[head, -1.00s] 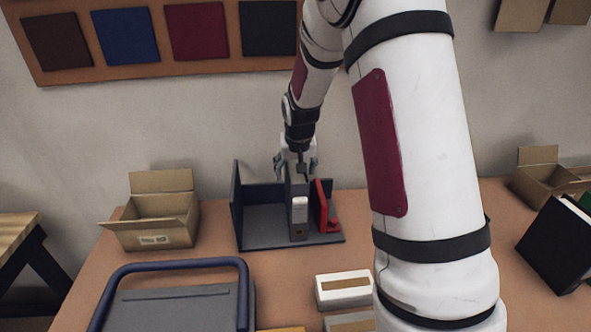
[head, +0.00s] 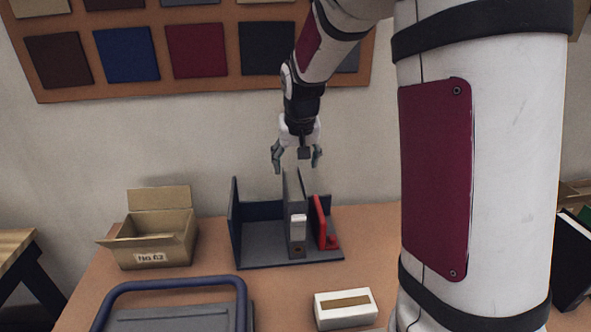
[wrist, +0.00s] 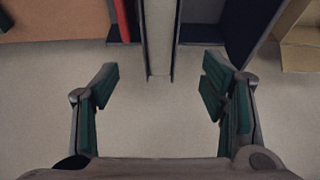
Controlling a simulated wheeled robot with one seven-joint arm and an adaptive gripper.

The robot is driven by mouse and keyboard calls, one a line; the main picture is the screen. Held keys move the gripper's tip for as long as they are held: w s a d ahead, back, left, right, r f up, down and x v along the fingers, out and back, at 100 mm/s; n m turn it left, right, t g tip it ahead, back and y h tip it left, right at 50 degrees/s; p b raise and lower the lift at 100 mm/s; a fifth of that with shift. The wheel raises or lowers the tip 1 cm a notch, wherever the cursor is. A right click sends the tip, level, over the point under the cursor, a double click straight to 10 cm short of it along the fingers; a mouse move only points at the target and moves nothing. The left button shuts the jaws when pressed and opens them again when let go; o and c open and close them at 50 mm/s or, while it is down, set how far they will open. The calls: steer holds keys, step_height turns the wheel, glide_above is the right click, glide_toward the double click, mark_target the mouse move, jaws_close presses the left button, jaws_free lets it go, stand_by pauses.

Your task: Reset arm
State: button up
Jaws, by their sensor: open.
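My gripper (head: 297,156) is open and empty. It hangs fingers down just above a grey binder (head: 294,205) that stands upright in a dark grey and blue holder (head: 265,252). In the wrist view my gripper (wrist: 160,100) has its fingers spread wide, with bare wall between them. The binder (wrist: 160,38) shows beyond the fingertips there, apart from them. A red bookend (head: 321,222) stands to the right of the binder in the holder.
An open cardboard box (head: 157,250) stands left of the holder. A blue-handled grey device (head: 180,318) and a white box (head: 345,308) are in front. Fabric swatches on a board (head: 200,88) hang on the wall behind. A dark book (head: 571,258) is at the far right.

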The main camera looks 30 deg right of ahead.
steer(key=shift+s+r, duration=0.1)
steer(key=shift+r, duration=0.05)
stand_by(0.3)
steer(key=s+a+r+n, duration=0.2)
steer(key=s+a+r, duration=0.6)
steer(key=s, duration=0.4)
steer(key=s+a+n+y, duration=0.1)
steer(key=s+a, duration=0.2)
steer(key=s, duration=0.5)
steer(key=s+a+n, duration=0.1)
steer(key=s+a, duration=0.2)
steer(key=s, duration=0.5)
steer(key=shift+s+n+t+y, duration=0.3)
steer(key=shift+s+t+y, duration=0.1)
